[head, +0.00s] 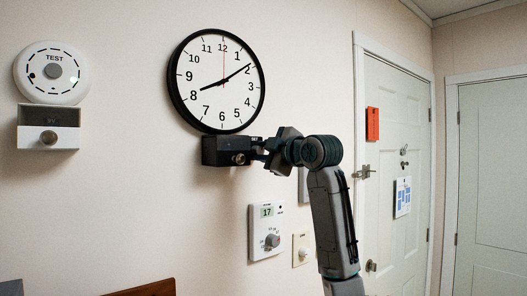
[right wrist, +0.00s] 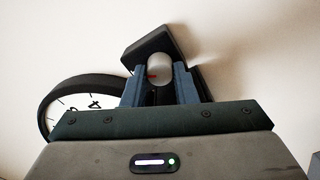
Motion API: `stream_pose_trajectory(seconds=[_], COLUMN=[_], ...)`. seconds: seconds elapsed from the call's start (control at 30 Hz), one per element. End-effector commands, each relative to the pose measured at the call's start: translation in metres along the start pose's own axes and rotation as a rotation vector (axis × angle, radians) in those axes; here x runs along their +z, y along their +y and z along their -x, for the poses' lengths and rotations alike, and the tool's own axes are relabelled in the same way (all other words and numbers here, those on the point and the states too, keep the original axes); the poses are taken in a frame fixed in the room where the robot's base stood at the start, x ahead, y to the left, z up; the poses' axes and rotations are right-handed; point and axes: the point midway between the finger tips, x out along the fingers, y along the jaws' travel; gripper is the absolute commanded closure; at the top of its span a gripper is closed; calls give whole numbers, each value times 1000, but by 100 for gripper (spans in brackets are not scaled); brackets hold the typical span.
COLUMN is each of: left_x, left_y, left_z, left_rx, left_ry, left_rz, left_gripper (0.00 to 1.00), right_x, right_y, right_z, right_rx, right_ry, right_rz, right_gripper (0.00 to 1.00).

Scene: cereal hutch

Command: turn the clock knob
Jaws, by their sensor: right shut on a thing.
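A round black-rimmed wall clock (head: 177,78) shows hour, minute and red second hands. Under it a black box (head: 217,151) sits on the wall, with a small "SET" label at its right. The box carries a silver clock knob (head: 239,158). My right gripper (head: 260,154) reaches the box from the right and is shut on the knob. The right wrist view shows the knob (right wrist: 158,75), with a red mark on it, between my two blue-grey fingers, the black box behind it. The clock rim shows at left there. My left gripper is out of view.
A round white TEST device (head: 53,92) and a white box with a knob (head: 66,138) are at far left. Below my right arm are a thermostat (head: 259,240) and a small dial plate (head: 300,258). A door (head: 385,130) stands right.

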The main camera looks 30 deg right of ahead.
Motion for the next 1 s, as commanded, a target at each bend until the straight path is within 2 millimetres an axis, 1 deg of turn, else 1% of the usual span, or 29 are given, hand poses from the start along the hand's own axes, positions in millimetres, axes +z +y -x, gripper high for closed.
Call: stream_pose_trajectory(seconds=[0.2,0.67,0.7,0.77,0.8,1.0], left_x=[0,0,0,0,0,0], left_y=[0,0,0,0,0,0], left_z=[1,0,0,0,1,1], left_rx=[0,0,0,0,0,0], left_ry=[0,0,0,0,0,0], left_rz=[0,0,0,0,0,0], left_gripper=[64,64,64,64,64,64], right_x=[1,1,1,1,1,0], right_y=[-1,-1,-1,-1,-1,-1], right_z=[0,0,0,0,0,0], right_rx=[-2,-3,-3,-3,-2,-1], right_ry=[-1,-1,-1,-1,-1,-1], right_rz=[-49,-60,-60,-60,-60,-59], right_gripper=[97,97,68,57,52,52])
